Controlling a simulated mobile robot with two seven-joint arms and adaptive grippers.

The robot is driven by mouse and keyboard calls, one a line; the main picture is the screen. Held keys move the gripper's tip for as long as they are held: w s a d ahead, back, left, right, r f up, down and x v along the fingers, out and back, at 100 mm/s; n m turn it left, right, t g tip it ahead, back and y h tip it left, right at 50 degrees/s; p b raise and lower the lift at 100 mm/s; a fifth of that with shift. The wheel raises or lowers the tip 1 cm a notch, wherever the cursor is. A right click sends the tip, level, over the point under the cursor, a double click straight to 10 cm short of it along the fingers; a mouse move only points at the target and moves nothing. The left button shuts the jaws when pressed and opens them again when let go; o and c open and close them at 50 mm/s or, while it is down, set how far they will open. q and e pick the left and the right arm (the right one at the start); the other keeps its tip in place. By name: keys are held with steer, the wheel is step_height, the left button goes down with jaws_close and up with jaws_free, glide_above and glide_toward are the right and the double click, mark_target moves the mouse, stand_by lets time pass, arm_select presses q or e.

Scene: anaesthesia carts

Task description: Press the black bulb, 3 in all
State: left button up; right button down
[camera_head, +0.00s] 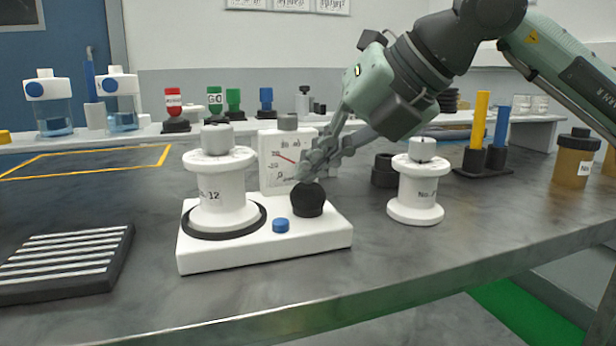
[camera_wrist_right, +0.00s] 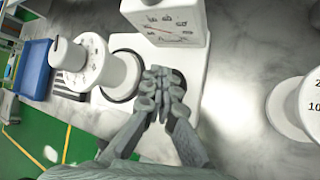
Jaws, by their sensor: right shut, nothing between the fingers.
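The black bulb (camera_head: 309,199) sits on the right part of a white base (camera_head: 265,251) on the grey table. My right gripper (camera_head: 308,176) is shut and empty, its fingertips right at the top of the bulb in the head view. I cannot tell for sure whether they touch it. In the right wrist view the closed fingers (camera_wrist_right: 163,90) cover most of the bulb; only a dark edge (camera_wrist_right: 178,77) shows. A blue button (camera_head: 281,225) lies left of the bulb. A dial gauge (camera_head: 280,158) with a red needle stands behind it. My left gripper is not in view.
A white spool marked 12 (camera_head: 219,194) stands in a black ring on the base's left. Another white spool (camera_head: 416,190) stands to the right. A black ribbed block (camera_head: 66,262) lies at left. The front table strip is clear.

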mark_target(314, 186)
steer(key=shift+r+p, duration=0.7)
steer(key=shift+r, duration=0.5)
steer(key=shift+r, duration=0.1)
step_height(314, 186, up, 5)
steer(key=p, duration=0.3)
stand_by(1.7)
